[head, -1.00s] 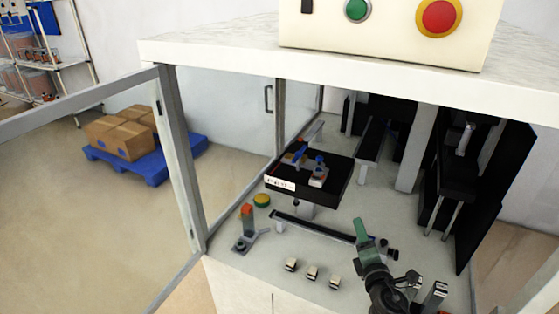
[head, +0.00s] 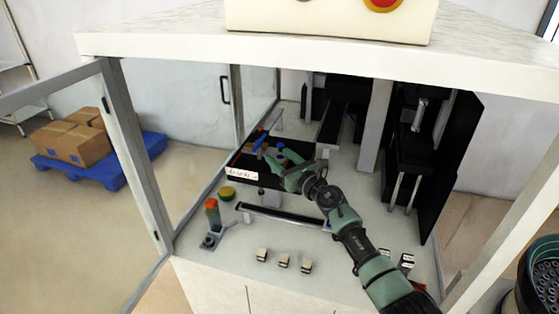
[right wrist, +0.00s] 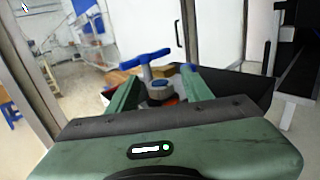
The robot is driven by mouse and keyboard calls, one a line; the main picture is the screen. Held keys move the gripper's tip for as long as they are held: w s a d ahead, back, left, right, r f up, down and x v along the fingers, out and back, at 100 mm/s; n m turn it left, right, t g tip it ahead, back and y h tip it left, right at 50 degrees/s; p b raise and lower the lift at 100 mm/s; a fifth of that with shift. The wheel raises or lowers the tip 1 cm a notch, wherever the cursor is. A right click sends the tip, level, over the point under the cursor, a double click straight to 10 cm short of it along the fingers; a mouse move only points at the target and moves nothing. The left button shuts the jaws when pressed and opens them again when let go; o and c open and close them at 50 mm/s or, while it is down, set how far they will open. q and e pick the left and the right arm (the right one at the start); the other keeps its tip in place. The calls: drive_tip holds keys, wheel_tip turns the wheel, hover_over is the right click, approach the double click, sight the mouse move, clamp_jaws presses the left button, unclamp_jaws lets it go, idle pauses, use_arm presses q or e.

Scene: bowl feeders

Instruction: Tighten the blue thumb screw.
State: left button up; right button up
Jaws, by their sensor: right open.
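A black platform (head: 240,163) in the machine carries blue-handled parts. One is a blue T-shaped handle (head: 259,141) at its left. A smaller blue part (head: 280,147) sits to the right, near my right gripper (head: 286,168). I cannot tell for sure which is the thumb screw. In the right wrist view the T-shaped handle (right wrist: 148,57) stands on a grey stem beyond my open right gripper (right wrist: 160,88). My left gripper is out of view.
A grey post with an orange top (head: 211,208) and a yellow-green button (head: 227,193) stand left of the platform. A dark rail (head: 285,216) and several small switches (head: 284,261) lie in front. A door frame (head: 135,160) stands open at left.

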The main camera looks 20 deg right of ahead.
drive_tip(key=shift+w, duration=0.25)
